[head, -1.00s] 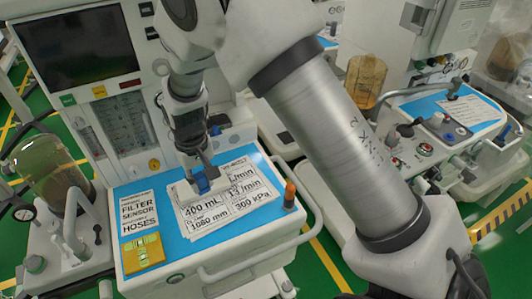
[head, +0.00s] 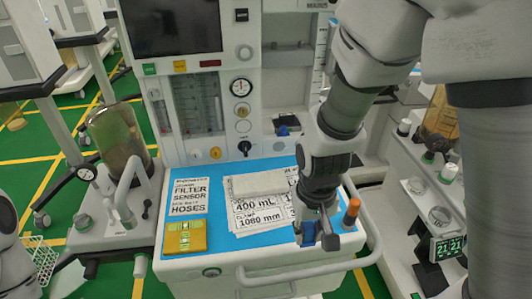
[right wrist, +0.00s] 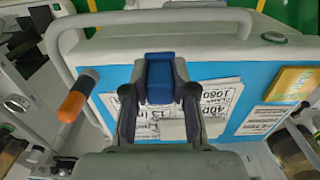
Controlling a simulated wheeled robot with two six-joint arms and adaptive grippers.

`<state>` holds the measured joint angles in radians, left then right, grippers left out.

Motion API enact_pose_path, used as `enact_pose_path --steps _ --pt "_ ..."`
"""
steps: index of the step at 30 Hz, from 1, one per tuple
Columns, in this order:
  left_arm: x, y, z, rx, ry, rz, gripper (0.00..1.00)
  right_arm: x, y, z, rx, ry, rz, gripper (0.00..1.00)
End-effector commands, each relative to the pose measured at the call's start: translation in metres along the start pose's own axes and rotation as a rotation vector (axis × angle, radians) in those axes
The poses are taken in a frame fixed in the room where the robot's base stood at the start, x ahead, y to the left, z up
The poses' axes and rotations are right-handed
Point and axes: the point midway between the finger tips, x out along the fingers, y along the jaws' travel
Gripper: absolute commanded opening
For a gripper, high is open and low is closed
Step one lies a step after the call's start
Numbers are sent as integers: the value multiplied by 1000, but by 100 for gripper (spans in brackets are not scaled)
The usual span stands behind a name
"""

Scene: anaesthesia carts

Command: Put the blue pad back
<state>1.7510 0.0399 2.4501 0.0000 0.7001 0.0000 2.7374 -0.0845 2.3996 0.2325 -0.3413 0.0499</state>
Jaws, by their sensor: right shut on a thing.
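My right gripper (head: 318,232) is shut on the blue pad (head: 308,232), a small dark blue block. The gripper points down over the front edge of the cart's blue top (head: 222,244), just left of an orange-capped post (head: 351,212). In the right wrist view the blue pad (right wrist: 160,80) sits between the two dark fingers of the gripper (right wrist: 158,95). Its far end overlaps the cart's front edge in that view. I cannot tell its exact height above the top. My left gripper is not in view.
Printed sheets (head: 255,207) lie on the blue top beside the gripper. A yellow block (head: 186,237) is at the front left. A white rail (head: 300,270) runs along the cart front. A glass canister (head: 118,135) stands left; another cart with a green display (head: 448,247) stands right.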

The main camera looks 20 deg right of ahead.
Motion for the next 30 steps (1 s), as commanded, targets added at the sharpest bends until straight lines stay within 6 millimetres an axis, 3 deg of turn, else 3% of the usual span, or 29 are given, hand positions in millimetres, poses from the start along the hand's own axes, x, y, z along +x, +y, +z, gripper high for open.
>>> enact_pose_path --steps 9,12,21,30 --pt "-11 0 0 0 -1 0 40 9 27 -84 6 1 -4 0" --pt "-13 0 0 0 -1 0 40 10 32 -101 3 1 -2 0" --pt "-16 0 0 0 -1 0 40 46 34 -105 0 -1 1 0" --pt "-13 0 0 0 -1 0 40 51 34 -105 0 0 0 0"
